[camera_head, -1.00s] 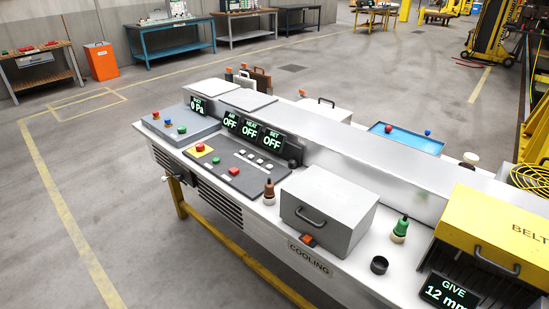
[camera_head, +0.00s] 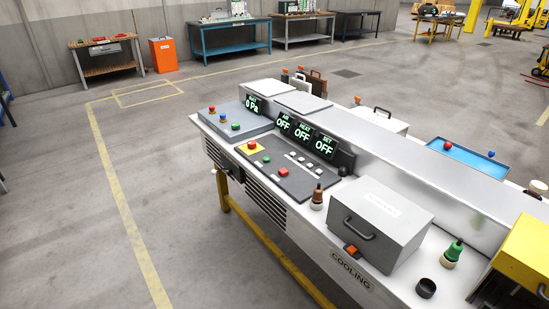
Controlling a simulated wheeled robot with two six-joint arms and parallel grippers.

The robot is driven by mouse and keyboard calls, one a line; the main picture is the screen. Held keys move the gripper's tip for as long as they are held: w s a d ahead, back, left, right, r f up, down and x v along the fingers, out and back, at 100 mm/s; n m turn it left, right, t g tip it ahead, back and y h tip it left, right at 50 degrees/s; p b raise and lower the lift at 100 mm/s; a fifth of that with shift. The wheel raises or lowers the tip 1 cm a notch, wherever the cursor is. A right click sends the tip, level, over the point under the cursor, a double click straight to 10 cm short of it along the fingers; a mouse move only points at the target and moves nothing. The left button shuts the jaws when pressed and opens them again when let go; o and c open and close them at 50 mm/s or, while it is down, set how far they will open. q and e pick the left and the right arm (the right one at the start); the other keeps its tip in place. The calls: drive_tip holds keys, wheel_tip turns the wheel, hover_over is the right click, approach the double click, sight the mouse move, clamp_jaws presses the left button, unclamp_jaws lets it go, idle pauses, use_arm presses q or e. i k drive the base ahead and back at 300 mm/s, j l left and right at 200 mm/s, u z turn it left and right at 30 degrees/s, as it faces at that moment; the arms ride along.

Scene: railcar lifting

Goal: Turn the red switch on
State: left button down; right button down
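Several red controls show on the white console (camera_head: 400,285). An orange-red switch (camera_head: 350,250) sits at the front foot of the grey box (camera_head: 378,222), above the COOLING label (camera_head: 351,270). A flat red button (camera_head: 283,173) lies on the dark panel (camera_head: 300,182), near a green button (camera_head: 266,160). A round red button on a yellow plate (camera_head: 252,146) is at that panel's left corner. A small red knob (camera_head: 212,109) stands on the grey-blue panel (camera_head: 228,124). The AIR, HEAT and SET displays (camera_head: 304,132) read OFF. Neither gripper is in view.
A blue tray (camera_head: 466,160) lies behind the console. A green-topped bottle (camera_head: 453,252), a black cup (camera_head: 426,288) and a yellow cover (camera_head: 526,252) are at the right. Workbenches (camera_head: 235,38) and an orange bin (camera_head: 163,55) stand at the back. The floor (camera_head: 60,230) at left is clear.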

sight(252, 143)
drive_tip(key=i+j+z, duration=0.4)
drive_tip(key=i+j, duration=0.55)
